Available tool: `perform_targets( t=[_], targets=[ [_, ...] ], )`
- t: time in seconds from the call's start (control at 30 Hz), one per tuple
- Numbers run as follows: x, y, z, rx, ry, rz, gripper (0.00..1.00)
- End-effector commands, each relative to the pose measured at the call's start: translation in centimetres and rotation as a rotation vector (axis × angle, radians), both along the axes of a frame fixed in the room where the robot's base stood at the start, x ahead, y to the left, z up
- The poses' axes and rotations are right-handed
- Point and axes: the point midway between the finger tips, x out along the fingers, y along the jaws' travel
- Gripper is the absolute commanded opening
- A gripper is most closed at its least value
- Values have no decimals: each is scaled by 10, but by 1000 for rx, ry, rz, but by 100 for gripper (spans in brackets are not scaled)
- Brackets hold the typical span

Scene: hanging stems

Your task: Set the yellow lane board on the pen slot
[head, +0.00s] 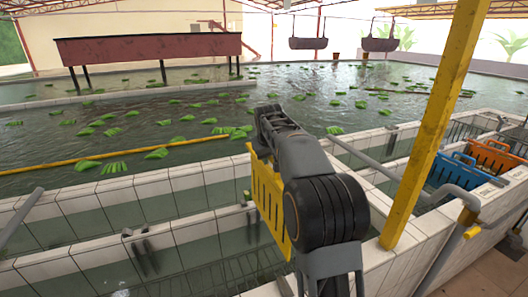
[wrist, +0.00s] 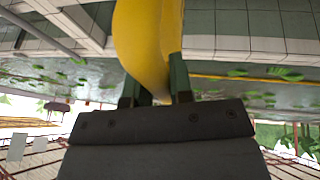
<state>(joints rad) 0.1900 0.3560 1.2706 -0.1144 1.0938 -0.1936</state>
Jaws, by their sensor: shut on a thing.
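The yellow lane board (head: 268,199), a slotted panel, hangs upright beside my arm in the head view, over the tiled pen walls. In the wrist view the yellow board (wrist: 148,42) fills the upper middle, between the two dark green fingers of my gripper (wrist: 154,84), which is shut on it. In the head view my arm hides the fingers and part of the board. Dark paired brackets (head: 141,250) sit on the near tiled wall, left of the board and apart from it; I cannot tell for certain whether they are the pen slot.
A blue board (head: 455,170) and an orange board (head: 492,155) stand at the right. A yellow post (head: 432,125) rises close to the right of my arm. Tiled walls (head: 85,197) divide the water. A yellow floating boom (head: 125,152) and green leaves lie beyond.

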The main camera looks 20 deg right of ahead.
Motion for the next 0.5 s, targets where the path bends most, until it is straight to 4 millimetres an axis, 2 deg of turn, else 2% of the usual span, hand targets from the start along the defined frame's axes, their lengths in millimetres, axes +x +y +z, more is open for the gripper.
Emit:
perform_targets(
  t=[0.17, 0.5],
  targets=[
    [0, 0, -5, -1, -2, 0, 0],
    [0, 0, -32, -1, -2, 0, 0]
  ],
)
